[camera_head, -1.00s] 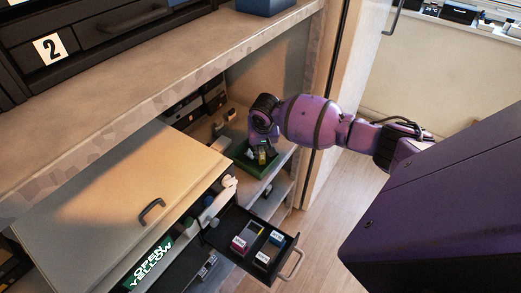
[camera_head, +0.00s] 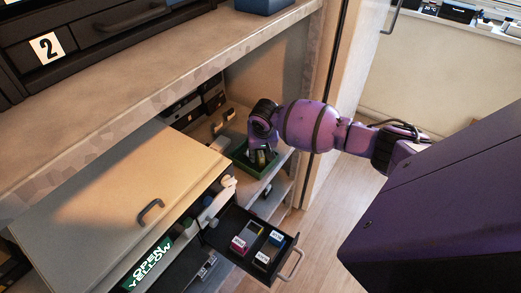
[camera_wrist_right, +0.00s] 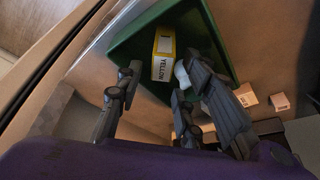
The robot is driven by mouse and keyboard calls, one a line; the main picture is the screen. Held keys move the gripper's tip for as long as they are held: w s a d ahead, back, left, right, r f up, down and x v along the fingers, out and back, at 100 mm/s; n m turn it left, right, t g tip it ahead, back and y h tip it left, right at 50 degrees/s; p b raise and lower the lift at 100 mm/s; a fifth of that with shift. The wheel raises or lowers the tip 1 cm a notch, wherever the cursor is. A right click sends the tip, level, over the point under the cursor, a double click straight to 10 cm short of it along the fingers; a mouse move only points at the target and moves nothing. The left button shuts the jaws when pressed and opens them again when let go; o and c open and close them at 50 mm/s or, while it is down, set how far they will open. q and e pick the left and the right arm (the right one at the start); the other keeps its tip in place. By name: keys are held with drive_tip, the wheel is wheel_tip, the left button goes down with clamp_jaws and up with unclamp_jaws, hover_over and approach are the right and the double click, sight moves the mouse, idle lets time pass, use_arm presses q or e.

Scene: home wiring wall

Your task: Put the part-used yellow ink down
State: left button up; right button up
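The yellow ink cartridge (camera_wrist_right: 163,58), with a white label reading YELLOW, lies in a green tray (camera_wrist_right: 125,55) in the right wrist view. My right gripper (camera_wrist_right: 156,85) is open, its fingers spread to either side of the near end of the cartridge, with a visible gap around it. In the head view the right gripper (camera_head: 261,154) points down into the green tray (camera_head: 239,155) on the shelf and largely hides the cartridge. My left gripper is not in view.
A pulled-out dark drawer (camera_head: 225,240) holds magenta (camera_head: 239,246), blue (camera_head: 276,238) and black (camera_head: 262,258) cartridges and a yellow-edged slot (camera_head: 255,230). A white object (camera_wrist_right: 182,74) lies beside the cartridge in the tray. A shelf board (camera_head: 170,85) overhangs at the upper left.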

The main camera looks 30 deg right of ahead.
drive_tip(key=p+v, duration=0.2)
drive_tip(key=v, duration=1)
